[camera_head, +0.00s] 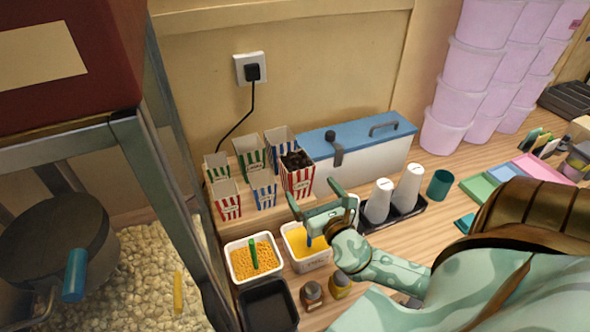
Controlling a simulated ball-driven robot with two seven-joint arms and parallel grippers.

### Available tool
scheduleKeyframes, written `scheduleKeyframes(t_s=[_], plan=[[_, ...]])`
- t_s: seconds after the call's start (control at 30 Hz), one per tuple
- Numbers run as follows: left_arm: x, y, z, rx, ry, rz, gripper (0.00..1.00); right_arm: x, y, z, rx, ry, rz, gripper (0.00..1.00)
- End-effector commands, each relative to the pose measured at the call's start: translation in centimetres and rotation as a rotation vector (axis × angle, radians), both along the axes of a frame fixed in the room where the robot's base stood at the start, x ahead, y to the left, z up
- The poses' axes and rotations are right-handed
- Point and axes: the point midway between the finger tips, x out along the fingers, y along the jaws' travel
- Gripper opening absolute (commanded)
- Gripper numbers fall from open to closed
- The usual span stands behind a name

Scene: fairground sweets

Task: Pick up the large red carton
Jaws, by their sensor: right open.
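The large red carton (299,181), red-and-white striped, stands upright at the right end of a group of striped cartons on the counter. Dark brown pieces fill its top. My right gripper (314,194) is open, just in front of and below this carton in the picture. Its two fingers point up and away, spread apart, with nothing between them. Whether a finger touches the carton I cannot tell. A smaller red-striped carton (228,206) stands at the front left of the group. My left gripper is not in view.
Green cartons (250,157) and a small blue carton (263,194) crowd the left side. A blue-lidded box (365,133) stands behind. White cups (378,203) are to the right. Tubs of orange bits (233,276) and yellow sauce (295,252) lie in front. A popcorn machine (130,130) blocks the left.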

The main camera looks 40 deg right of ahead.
Motion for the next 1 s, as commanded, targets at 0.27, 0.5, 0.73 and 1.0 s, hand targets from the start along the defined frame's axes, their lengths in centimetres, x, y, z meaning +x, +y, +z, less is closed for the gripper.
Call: scheduleKeyframes(t_s=[0.27, 0.5, 0.73, 1.0], plan=[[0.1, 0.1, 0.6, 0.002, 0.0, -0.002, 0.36, 4.9, -1.4, 0.1, 0.001, -0.001, -0.001, 0.95], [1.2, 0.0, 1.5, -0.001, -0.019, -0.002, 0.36, 7.3, -2.4, 0.7, 0.001, -0.003, -0.002, 0.95], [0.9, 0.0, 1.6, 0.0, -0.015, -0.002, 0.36, 10.1, -3.2, 0.6, 0.004, -0.001, -0.001, 0.95], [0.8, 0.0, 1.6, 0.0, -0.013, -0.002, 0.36, 10.2, -3.2, 0.6, 0.004, 0.0, -0.001, 0.84]])
